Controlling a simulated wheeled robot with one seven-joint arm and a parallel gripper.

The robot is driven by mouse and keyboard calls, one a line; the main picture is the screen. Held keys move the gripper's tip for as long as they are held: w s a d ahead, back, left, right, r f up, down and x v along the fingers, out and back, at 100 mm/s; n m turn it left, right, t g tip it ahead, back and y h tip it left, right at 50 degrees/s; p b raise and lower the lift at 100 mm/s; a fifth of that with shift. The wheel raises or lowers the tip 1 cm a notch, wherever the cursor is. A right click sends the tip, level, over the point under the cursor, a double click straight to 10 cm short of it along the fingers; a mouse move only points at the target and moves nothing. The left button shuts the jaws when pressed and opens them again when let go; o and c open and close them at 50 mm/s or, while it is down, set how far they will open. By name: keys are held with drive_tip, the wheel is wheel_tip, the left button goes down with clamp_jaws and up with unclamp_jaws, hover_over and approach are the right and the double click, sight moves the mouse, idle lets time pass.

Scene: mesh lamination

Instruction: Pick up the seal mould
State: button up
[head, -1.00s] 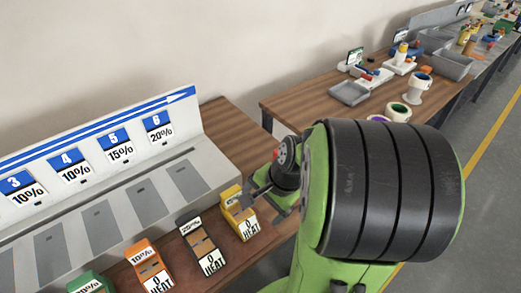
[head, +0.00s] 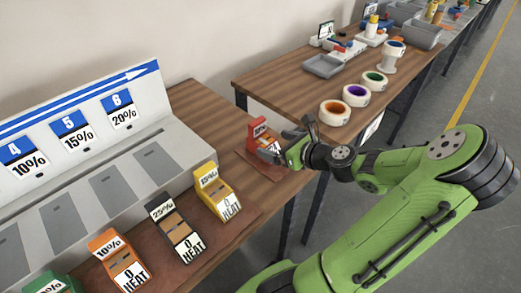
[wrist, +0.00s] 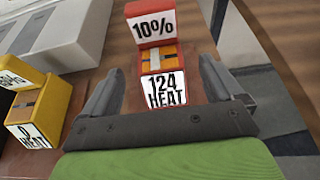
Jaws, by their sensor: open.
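A red block (head: 256,130) sits on a brown mat on the wooden table in the head view; no name shows on it, and I take it as the seal mould. My gripper (head: 288,148) is at the block's right side in the head view. In the wrist view my open gripper (wrist: 157,82) has one finger on each side of the block's front part, with gaps visible. The block's lower part is partly hidden.
Yellow (head: 220,198), black (head: 173,232) and orange (head: 118,260) blocks, each marked "0 HEAT", stand in a row left of the red block. A grey panel (head: 75,190) with labelled slots is behind them. Another table (head: 285,80) holds tape rolls and trays.

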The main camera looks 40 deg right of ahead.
sight(262, 138)
drive_tip(key=b+x, duration=0.1)
drive_tip(key=x, duration=0.1)
drive_tip(key=b+x, duration=0.1)
drive_tip(key=x, duration=0.1)
drive_tip(key=b+x, duration=0.1)
drive_tip(key=x, duration=0.2)
drive_tip(key=shift+w+r, duration=0.15)
drive_tip(key=shift+r, duration=0.2)
drive_tip(key=c, duration=1.3)
wheel_tip(262, 138, up, 10)
drive_tip(key=p, duration=0.6)
